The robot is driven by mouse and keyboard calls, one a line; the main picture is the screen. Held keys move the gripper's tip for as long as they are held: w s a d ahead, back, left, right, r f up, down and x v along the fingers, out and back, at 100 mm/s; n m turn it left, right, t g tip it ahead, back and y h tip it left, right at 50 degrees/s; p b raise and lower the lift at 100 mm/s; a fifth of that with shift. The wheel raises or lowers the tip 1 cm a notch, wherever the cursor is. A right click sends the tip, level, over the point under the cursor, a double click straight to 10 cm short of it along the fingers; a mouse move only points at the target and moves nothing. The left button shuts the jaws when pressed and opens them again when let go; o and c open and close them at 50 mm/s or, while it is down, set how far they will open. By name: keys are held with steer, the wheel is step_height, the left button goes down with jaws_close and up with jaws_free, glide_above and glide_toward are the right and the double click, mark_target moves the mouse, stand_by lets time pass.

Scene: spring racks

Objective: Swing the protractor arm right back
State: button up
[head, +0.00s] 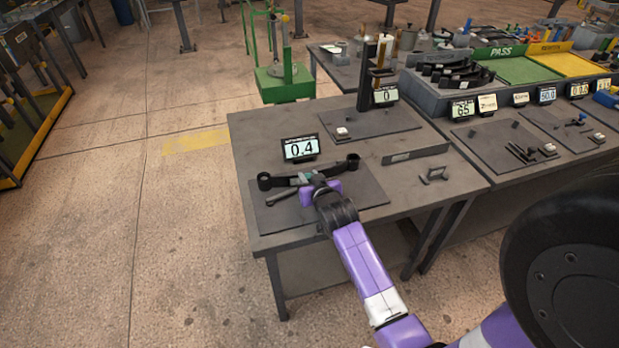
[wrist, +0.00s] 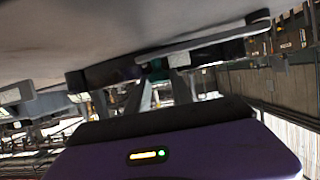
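A black bar with a round eye at each end (head: 264,182) lies across a dark plate (head: 372,194) on the near table. A thin grey arm (head: 283,197), probably the protractor arm, sticks out to the left of my gripper (head: 310,184), close in front of the bar. In the wrist view a light grey strip (wrist: 215,41) runs along the dark bar (wrist: 100,75). My gripper's two fingers (wrist: 166,80) stand apart and reach up to these parts, with something teal near their tips. Whether they hold it is hidden. A display (head: 301,149) behind reads 0.4.
Behind stands a post gauge (head: 376,75) on a second plate, with a display (head: 386,95) reading 0. A flat grey bar (head: 415,154) and a small bracket (head: 434,175) lie to the right. A rack bench (head: 470,98) stands further right.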

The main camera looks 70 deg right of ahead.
jaws_close()
stand_by(0.9)
